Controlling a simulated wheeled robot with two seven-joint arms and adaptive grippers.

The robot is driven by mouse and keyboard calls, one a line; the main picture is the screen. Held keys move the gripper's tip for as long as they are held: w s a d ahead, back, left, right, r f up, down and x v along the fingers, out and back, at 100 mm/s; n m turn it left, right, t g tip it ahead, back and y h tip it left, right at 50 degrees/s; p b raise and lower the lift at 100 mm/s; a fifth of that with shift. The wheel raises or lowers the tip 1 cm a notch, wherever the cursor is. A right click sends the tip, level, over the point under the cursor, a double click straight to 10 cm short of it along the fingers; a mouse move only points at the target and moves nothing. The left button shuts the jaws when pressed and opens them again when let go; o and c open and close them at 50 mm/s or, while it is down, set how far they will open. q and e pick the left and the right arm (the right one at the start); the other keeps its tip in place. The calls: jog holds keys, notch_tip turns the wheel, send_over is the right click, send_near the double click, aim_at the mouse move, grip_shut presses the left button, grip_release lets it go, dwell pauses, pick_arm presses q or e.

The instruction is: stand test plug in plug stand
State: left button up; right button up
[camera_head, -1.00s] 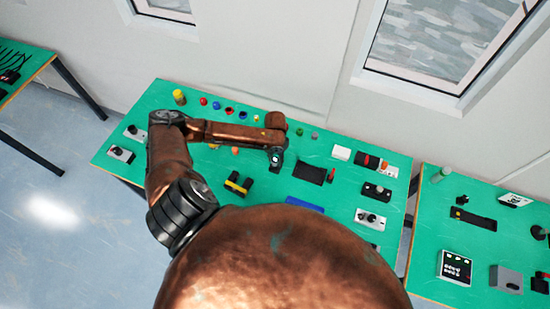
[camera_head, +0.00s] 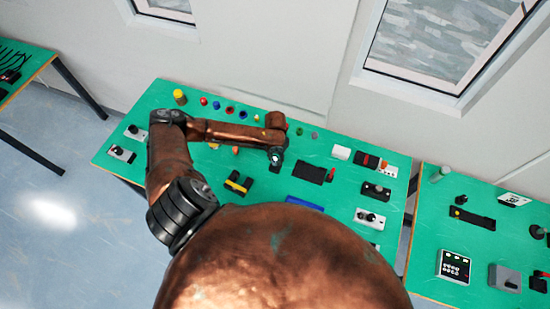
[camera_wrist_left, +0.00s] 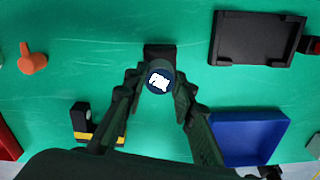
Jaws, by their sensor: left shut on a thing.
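My left gripper (camera_wrist_left: 158,84) is shut on the test plug (camera_wrist_left: 159,78), whose round dark top with a white patch faces the wrist camera. A small black block (camera_wrist_left: 160,50), which looks like the plug stand, is partly hidden behind the plug. I cannot tell whether the plug is in it or above it. My right gripper is not in view.
A black tray (camera_wrist_left: 255,40) and a blue tray (camera_wrist_left: 247,137) lie to the right in the wrist view. A yellow-and-black block (camera_wrist_left: 97,133) and an orange knob (camera_wrist_left: 32,59) are to the left. Green table shows between them.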

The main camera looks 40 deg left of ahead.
aim_at(275, 160)
pick_arm(q)
jog(key=shift+p, duration=0.6)
dwell(0.8)
jog(key=shift+f+b, duration=0.7)
jog(key=shift+f, duration=0.55)
jog(key=o, duration=1.2)
notch_tip(275, 160, up, 12)
dwell(0.5)
